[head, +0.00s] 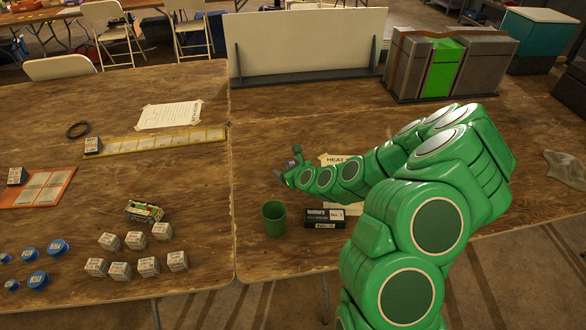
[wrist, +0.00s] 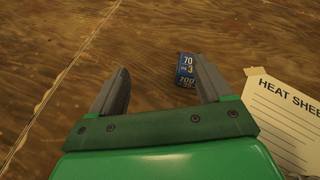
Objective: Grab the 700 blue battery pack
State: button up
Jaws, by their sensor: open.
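The blue battery pack (wrist: 186,67), with "70" and "700" printed on it, is on the wooden table in the wrist view. It is near the tip of the right finger, on that finger's inner side, and the finger hides part of its edge. My gripper (wrist: 161,74) is open with nothing held between its fingers. I cannot tell how high the fingers are above the table. In the head view my gripper (head: 287,170) is over the right-hand table, near its seam with the left one. The pack cannot be made out clearly there.
A heat sheet (wrist: 288,115) lies right of my gripper. A green cup (head: 274,218) and a black memory box (head: 325,218) stand nearer the front. A white board (head: 308,45) and grey-green bins (head: 447,65) stand at the back. The table behind my gripper is clear.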

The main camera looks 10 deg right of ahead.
aim_at(293, 162)
jog(key=d+f+m, duration=0.1)
jog(key=d+m, duration=0.1)
jog(key=w+d+f+m+t+h, duration=0.1)
jog(key=d+f+m, duration=0.1)
jog(key=shift+w+d+f+h, duration=0.15)
jog(key=shift+h, duration=0.15)
jog(key=shift+x, duration=3.4)
jog(key=shift+w+f, duration=0.15)
jog(key=shift+w, duration=0.3)
jog(key=c, duration=1.2)
